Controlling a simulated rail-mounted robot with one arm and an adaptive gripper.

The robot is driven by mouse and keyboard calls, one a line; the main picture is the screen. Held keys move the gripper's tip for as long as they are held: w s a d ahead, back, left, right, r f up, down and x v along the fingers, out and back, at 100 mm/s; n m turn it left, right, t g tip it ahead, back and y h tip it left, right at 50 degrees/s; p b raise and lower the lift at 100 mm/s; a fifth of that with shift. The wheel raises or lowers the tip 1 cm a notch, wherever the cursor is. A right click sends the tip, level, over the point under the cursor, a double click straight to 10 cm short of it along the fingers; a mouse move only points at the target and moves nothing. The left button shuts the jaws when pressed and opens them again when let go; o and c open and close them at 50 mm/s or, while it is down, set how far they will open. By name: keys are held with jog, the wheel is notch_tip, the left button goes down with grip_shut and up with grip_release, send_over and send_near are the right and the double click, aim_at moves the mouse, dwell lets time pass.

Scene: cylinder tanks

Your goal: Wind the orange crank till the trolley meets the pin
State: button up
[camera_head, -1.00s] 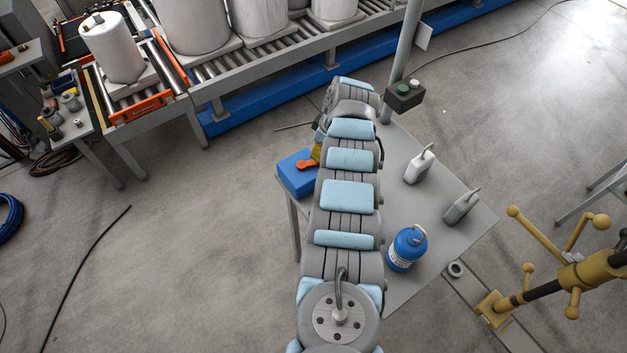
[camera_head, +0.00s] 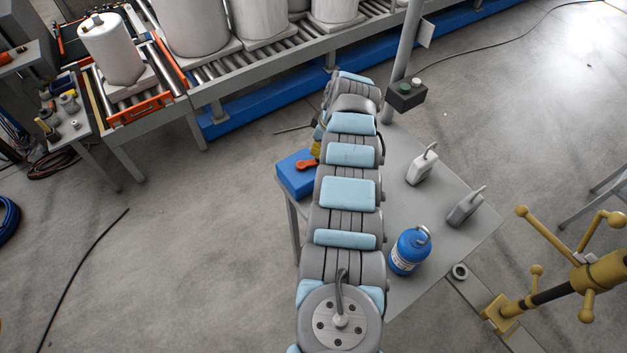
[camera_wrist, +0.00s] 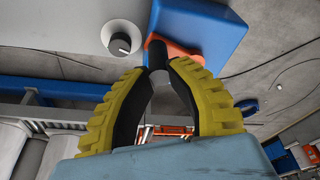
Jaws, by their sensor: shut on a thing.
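The orange crank (camera_head: 307,164) sits on top of a blue box (camera_head: 292,181) at the left edge of the grey table. In the wrist view the orange crank arm (camera_wrist: 183,50) lies on the blue box (camera_wrist: 215,32), with a black knob (camera_wrist: 158,52) standing up from it. My gripper (camera_wrist: 160,70) has yellow ribbed fingers with dark inner pads, and its tips are shut on the black knob. In the head view my arm hides most of the gripper. I cannot make out the trolley or the pin.
A roller conveyor (camera_head: 290,60) with large cylinders runs behind. A yellow-handled stand (camera_head: 560,285) is at right.

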jog(key=shift+w+a+f+b, duration=0.25)
jog(key=shift+w+b, duration=0.35)
jog(key=shift+b, duration=2.2)
jog(key=b, duration=0.2)
jog(key=shift+w+b, duration=0.15)
jog(key=shift+b, duration=0.15)
jog(key=shift+r, duration=0.3)
jog(key=o, duration=0.6)
jog(key=shift+r, duration=0.1)
jog(key=p+v, duration=0.2)
jog(key=p, duration=0.2)
jog(key=shift+r+p, duration=0.15)
jog(key=shift+p, duration=0.15)
jog(key=shift+p+v, duration=1.05)
jog(key=shift+v, duration=0.15)
